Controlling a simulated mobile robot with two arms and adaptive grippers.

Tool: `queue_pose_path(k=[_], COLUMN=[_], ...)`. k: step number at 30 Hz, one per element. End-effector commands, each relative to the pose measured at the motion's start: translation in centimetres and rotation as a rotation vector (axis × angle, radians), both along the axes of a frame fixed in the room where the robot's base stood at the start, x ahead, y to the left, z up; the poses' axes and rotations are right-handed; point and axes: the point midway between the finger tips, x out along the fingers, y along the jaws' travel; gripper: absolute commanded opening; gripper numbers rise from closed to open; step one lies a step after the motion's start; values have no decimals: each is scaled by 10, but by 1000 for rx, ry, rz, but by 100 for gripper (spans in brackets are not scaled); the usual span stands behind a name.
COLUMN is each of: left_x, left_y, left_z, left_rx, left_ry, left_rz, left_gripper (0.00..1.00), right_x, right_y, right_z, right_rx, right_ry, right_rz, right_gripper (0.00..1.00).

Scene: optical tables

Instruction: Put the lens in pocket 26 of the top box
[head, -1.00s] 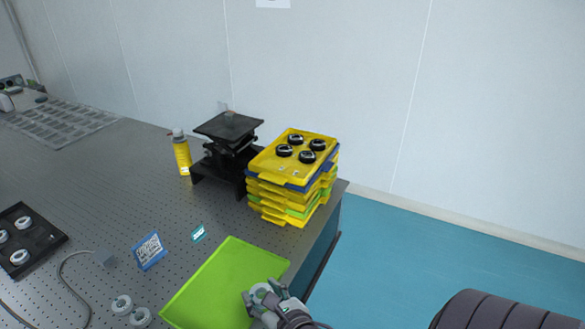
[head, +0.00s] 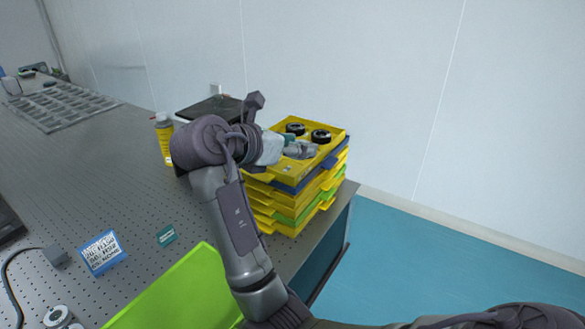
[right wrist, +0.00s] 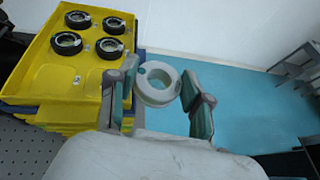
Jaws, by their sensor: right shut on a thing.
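The lens (right wrist: 157,86) is a white ring with a round opening. It sits between the two fingers of my right gripper (right wrist: 160,92), which is shut on it. The top box (right wrist: 45,82) is a yellow tray on a stack; several black ring-shaped lenses with small labels beside them stand in it. In the head view my right gripper (head: 301,150) is over the near part of the top box (head: 275,173), and my arm hides some of it. In the right wrist view the lens appears beside the box's right edge, against the floor. I cannot read pocket numbers. My left gripper is out of view.
Yellow, green and blue boxes (head: 305,197) are stacked at the table's right edge. A black lab jack (head: 205,107) and yellow bottle (head: 164,140) stand left of them. A green tray (head: 175,292) lies in front. Blue floor is open at right.

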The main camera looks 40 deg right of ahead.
Motion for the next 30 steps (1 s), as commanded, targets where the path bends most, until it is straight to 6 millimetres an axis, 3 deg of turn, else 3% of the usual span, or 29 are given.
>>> queue_pose_path(k=[9,13,20,27,30], left_x=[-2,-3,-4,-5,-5], left_y=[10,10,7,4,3], left_z=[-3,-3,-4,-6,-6], left_rx=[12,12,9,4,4], left_ry=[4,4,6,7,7], left_rz=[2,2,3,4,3], left_gripper=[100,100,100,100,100], right_x=[66,85,96,95,95], right_y=[-28,-35,-39,-39,-39], right_z=[-42,-55,-67,-100,-102], right_rx=[-3,-3,-1,-1,-2], right_ry=[5,2,0,1,-2], right_rz=[-1,1,2,3,3], right_gripper=[15,15,15,15,15])
